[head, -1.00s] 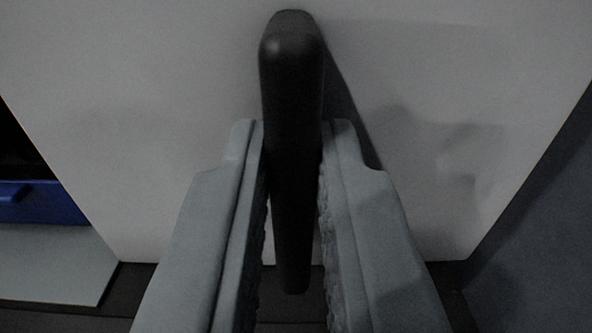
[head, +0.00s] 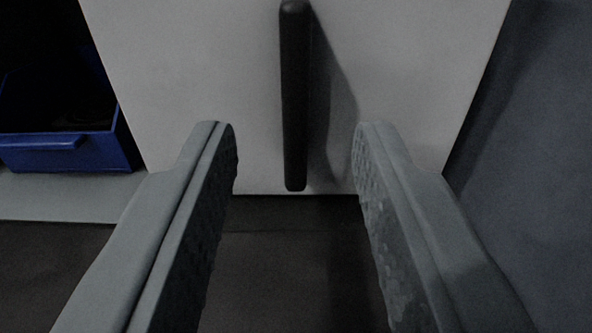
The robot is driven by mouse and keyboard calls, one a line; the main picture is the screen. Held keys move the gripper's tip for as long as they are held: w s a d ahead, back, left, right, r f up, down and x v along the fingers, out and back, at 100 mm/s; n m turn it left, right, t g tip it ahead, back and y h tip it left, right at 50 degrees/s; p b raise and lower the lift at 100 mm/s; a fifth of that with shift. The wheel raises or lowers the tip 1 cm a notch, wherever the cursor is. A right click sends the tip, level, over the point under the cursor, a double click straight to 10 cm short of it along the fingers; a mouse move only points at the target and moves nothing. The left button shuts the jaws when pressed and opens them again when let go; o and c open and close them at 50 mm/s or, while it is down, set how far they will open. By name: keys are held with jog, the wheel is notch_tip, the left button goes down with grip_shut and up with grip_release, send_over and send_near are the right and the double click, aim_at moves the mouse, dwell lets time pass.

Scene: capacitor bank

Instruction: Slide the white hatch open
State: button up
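The white hatch (head: 200,90) fills the upper middle of the head view as a flat pale panel. Its black bar handle (head: 295,100) stands upright on it, casting a shadow to the right. My gripper (head: 294,135) is open and empty, with one grey finger on each side of the handle and clear gaps to both. The fingers appear nearer to the camera than the handle and do not touch it.
An open compartment left of the hatch holds a blue bin (head: 75,145) on a grey shelf (head: 60,197). A dark grey panel (head: 530,160) stands on the right. A dark surface (head: 285,260) lies below the hatch.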

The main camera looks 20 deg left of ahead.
jog(key=v, duration=1.1)
jog(key=s+a+r+m+t+h, duration=0.1)
jog(key=s+a+r+h, duration=0.2)
jog(key=s+a+r, duration=0.6)
jog(key=s+a+r+m+t+h, duration=0.1)
jog(key=s+a+r+h, duration=0.2)
jog(key=s+a+r, duration=0.65)
jog(key=s+a+r+g, duration=0.1)
jog(key=s+a, duration=0.3)
jog(key=s, duration=0.7)
jog(key=s+a+r+m, duration=0.1)
jog(key=s+a, duration=0.3)
jog(key=s, duration=0.8)
jog(key=shift+s+a+m+g, duration=0.15)
jog(key=shift+m+g, duration=0.15)
jog(key=shift+g, duration=0.1)
